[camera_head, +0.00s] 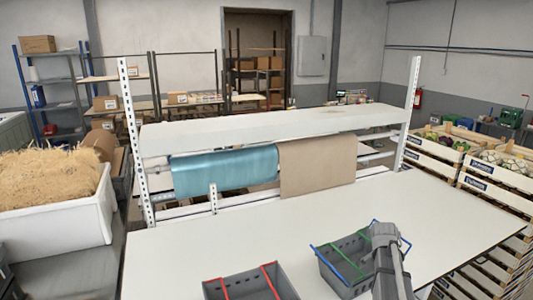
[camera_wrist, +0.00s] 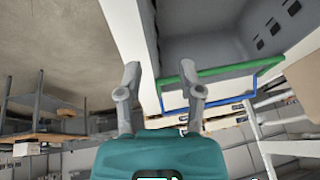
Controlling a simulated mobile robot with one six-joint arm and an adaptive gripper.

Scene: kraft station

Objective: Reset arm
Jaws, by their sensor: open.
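My gripper (camera_wrist: 160,78) shows in the wrist view with its two grey fingers spread apart and nothing between them. Its teal body fills the bottom of that view. In the head view my grey arm rises in front of the table's right part and hides some of a grey basket (camera_head: 335,272) with blue and green handles. The same basket (camera_wrist: 215,55) appears large in the wrist view, with its green handle passing by the right fingertip. I cannot tell whether they touch.
A second grey basket (camera_head: 240,288) with red handles stands left on the white table (camera_head: 440,215). A shelf (camera_head: 270,126) with blue and brown rolls (camera_head: 318,165) spans the back. Crates (camera_head: 500,185) stand right, a straw bin (camera_head: 60,225) left. The table's middle is clear.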

